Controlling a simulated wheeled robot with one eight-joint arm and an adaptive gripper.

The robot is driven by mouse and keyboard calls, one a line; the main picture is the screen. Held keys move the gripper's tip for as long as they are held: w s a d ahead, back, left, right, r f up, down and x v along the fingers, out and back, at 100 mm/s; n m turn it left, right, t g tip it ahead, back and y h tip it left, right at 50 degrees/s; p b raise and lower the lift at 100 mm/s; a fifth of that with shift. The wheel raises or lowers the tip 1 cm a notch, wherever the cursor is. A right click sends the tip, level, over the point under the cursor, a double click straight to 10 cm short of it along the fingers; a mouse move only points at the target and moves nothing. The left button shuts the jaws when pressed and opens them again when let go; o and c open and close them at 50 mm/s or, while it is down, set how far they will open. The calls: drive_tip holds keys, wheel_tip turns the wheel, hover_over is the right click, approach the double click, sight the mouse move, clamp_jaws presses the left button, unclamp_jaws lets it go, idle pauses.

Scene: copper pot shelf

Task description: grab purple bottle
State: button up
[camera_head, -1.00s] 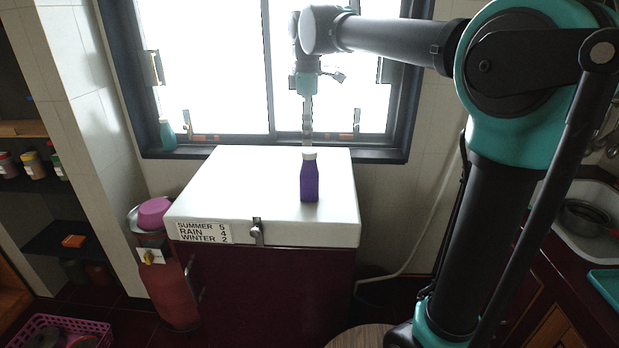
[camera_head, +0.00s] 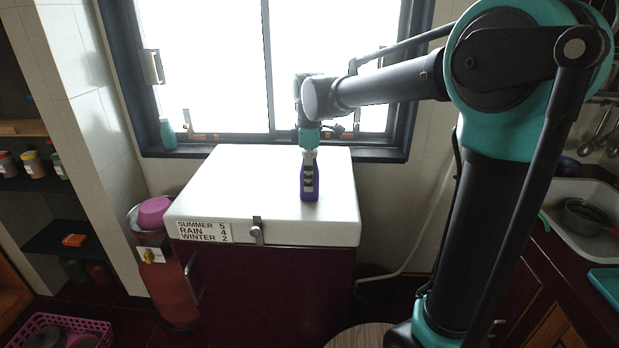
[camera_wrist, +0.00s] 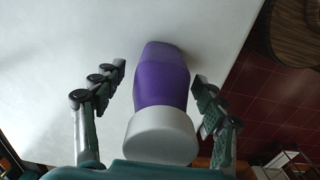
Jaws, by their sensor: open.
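The purple bottle (camera_head: 303,190) with a white cap stands upright on the white top of the chest (camera_head: 240,195), near its right side. My gripper (camera_head: 309,178) points down over the bottle and partly hides it in the head view. In the wrist view the bottle (camera_wrist: 162,80) lies between the two spread fingers of my gripper (camera_wrist: 160,95), its white cap (camera_wrist: 160,136) nearest the camera. Gaps show on both sides between the fingers and the bottle. My gripper is open and holds nothing.
The chest top around the bottle is clear. A window (camera_head: 220,70) stands behind it, with a teal bottle (camera_head: 167,134) on its sill. A red cylinder (camera_head: 170,290) with a pink item (camera_head: 154,212) on top is left of the chest. A sink (camera_head: 590,215) is at the right.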

drive_tip(key=shift+f, duration=0.25)
drive_tip(key=shift+c, duration=0.5)
drive_tip(key=c, duration=1.2)
drive_tip(key=shift+r, duration=0.15)
